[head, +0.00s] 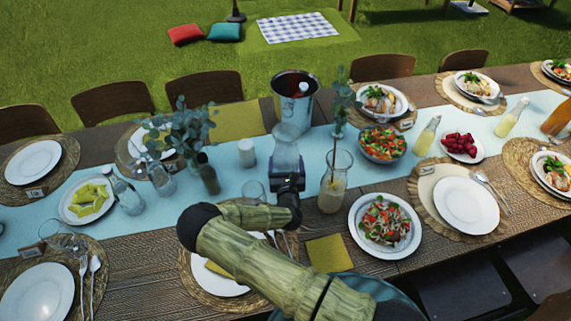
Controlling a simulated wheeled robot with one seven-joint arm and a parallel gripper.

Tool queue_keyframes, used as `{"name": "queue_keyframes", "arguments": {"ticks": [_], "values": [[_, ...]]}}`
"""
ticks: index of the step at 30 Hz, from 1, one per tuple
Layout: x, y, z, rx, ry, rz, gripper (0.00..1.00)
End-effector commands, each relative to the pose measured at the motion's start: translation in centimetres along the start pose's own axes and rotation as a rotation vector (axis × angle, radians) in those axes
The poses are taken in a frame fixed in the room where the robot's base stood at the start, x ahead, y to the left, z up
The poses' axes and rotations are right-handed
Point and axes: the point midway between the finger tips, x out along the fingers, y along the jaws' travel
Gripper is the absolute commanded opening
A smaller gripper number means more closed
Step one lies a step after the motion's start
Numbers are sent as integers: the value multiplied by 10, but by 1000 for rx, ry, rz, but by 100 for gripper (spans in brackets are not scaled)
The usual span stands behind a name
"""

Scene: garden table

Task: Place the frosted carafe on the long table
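The frosted carafe (286,147) is a pale, see-through vessel near the middle of the head view. It looks upright over the blue runner of the long table (130,260). My gripper (287,168) is at its lower part, on the near side, and hides its base. I cannot tell whether the base touches the runner. The fingers appear to lie at the carafe's sides, but their grip on it is too small to make out.
A metal bucket (296,97) stands just behind the carafe. A pitcher with a pale drink (334,182) is close on the right, with a white candle (247,153) and a tumbler (253,190) on the left. A eucalyptus vase, plates and bowls crowd the table. Small runner gaps show.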

Motion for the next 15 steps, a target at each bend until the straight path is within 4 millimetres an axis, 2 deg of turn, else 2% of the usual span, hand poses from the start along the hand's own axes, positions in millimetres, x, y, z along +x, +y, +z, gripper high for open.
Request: {"name": "queue_keyframes", "arguments": {"ticks": [3, 15], "values": [[1, 0, -6, 1, -6, 0, 27], [0, 1, -11, 1, -6, 1, 27]]}}
